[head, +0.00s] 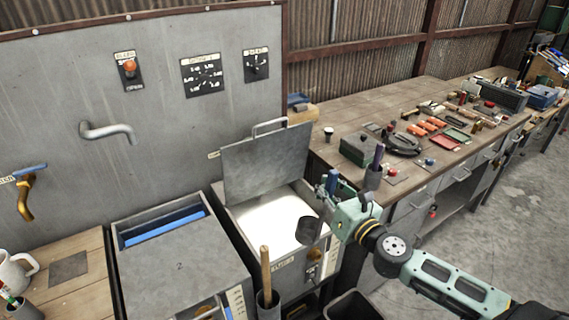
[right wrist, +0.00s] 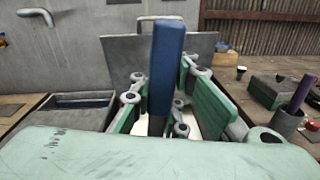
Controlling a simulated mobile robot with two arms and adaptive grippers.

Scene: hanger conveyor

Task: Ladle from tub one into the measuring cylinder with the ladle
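An open tub (head: 232,222) with white contents (head: 268,222) stands mid-view, its grey lid (head: 262,162) raised; I take it as tub one. My right gripper (head: 332,186) is above the tub's right side, shut on the blue handle of the ladle (head: 308,230). The ladle's dark cup hangs over the white contents near the tub's front right; its inside is hard to read. In the right wrist view the blue handle (right wrist: 167,65) stands upright between the green fingers. I cannot make out a measuring cylinder. My left gripper is not in view.
A closed tub marked 2 (head: 180,268) stands left. A wooden handle (head: 265,272) rises from a dark holder (head: 268,304) in front. A purple handle stands in another holder (head: 372,179) on the workbench. A grey panel (head: 60,110) with a spout (head: 107,131) rises behind.

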